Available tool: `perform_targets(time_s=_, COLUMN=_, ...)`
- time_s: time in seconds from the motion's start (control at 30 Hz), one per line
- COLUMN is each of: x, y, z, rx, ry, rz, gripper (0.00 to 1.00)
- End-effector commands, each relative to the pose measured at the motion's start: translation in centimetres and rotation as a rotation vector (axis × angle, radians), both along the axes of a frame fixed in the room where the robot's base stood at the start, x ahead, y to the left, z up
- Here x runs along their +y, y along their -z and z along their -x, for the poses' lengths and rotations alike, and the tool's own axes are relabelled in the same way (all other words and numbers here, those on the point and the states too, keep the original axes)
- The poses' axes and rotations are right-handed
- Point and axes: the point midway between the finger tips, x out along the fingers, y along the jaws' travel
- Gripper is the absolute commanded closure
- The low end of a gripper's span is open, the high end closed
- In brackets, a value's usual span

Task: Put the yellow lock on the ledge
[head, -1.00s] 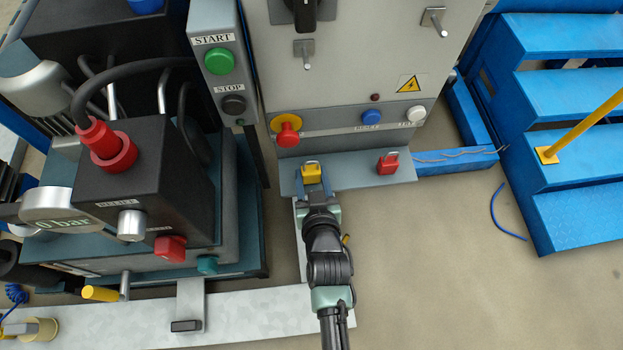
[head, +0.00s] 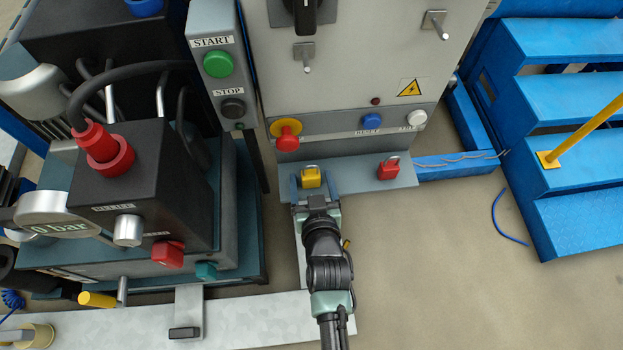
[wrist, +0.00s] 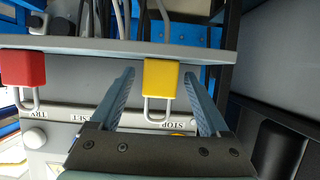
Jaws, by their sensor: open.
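The yellow lock (head: 311,178) stands on the left part of the grey ledge (head: 350,180) below the control panel, its shackle upward. It also shows in the wrist view (wrist: 160,78), between and beyond the finger tips. My gripper (head: 312,184) is open, with one finger on each side of the lock. In the wrist view (wrist: 160,88) a gap shows between the lock and each finger, the left one wider. Nothing is gripped.
A red lock (head: 388,169) stands on the same ledge to the right. The red emergency knob (head: 287,138) sits on the panel just above the yellow lock. A dark machine block (head: 140,180) stands at the left, and blue steps (head: 570,120) at the right.

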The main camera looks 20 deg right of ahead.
Motion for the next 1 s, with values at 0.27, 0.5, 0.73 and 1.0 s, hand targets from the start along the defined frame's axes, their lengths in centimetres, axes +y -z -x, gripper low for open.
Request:
perform_targets(time_s=0.27, x=1.2, y=-2.2, z=4.0, rx=0.004, ry=-0.002, rz=0.0, gripper=0.21)
perform_targets(time_s=0.5, x=2.4, y=-4.0, z=8.3, rx=0.003, ry=0.0, rz=0.0, gripper=0.21)
perform_targets(time_s=0.73, x=3.0, y=-4.7, z=10.4, rx=0.002, ry=0.0, rz=0.0, gripper=0.21)
perform_targets(time_s=1.0, x=3.0, y=-4.7, z=10.7, rx=-0.001, ry=0.0, rz=0.0, gripper=0.21)
